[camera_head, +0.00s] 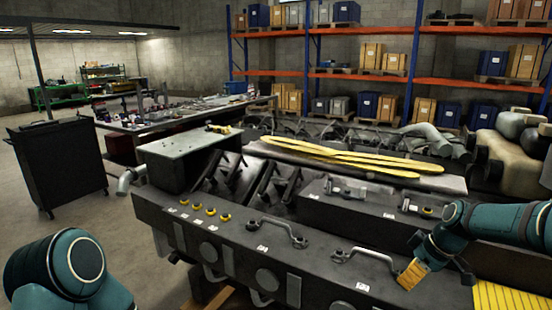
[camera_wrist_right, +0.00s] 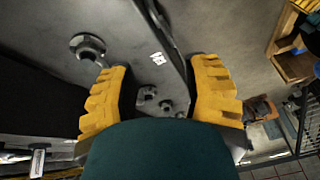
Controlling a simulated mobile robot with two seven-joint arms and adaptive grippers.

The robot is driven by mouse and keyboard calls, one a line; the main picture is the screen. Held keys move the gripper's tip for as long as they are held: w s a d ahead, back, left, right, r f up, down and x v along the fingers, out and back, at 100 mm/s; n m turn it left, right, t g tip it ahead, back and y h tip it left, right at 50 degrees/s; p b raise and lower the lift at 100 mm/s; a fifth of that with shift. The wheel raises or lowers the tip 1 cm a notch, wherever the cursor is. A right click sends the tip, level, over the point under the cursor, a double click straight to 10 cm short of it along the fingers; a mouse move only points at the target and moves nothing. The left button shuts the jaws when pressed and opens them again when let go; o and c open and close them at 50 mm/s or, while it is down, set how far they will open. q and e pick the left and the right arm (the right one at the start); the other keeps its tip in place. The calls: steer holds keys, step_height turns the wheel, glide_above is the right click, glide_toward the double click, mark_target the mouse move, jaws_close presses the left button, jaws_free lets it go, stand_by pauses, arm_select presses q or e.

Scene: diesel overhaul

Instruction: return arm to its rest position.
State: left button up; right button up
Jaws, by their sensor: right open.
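My right gripper (camera_head: 413,274) is at the lower right of the head view, over the near right part of the dark engine block (camera_head: 320,262). In the wrist view its two yellow fingers stand wide apart, and the right gripper (camera_wrist_right: 160,68) is open with nothing held between them. A grey pipe handle (camera_head: 365,256) on the block lies just left of the gripper in the head view; I cannot tell whether they touch. My left arm (camera_head: 70,270) shows at the lower left, with its gripper outside the picture.
Yellow long parts (camera_head: 345,155) lie on top behind the block. A black cabinet (camera_head: 60,165) stands at the left, with open floor in front. A long workbench (camera_head: 180,115) and shelves (camera_head: 345,75) with boxes stand behind. A yellow ribbed surface (camera_head: 497,298) is at the lower right.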

steer(key=s+a+f+m, duration=0.2)
steer(key=s+a+f, duration=0.1)
steer(key=a+f, duration=0.5)
steer(key=s+a+f+m, duration=0.3)
steer(key=a+f, duration=0.4)
steer(key=f, duration=0.4)
steer(key=s+a+f+m, duration=0.2)
steer(key=s+a+f, duration=0.2)
steer(key=s, duration=0.3)
steer(key=s+a+f+m, duration=0.3)
steer(key=s+a+f, duration=0.1)
steer(key=s, duration=0.4)
steer(key=shift+a+b, duration=0.4)
steer(key=shift+a, duration=0.2)
steer(key=shift+d+f, duration=0.1)
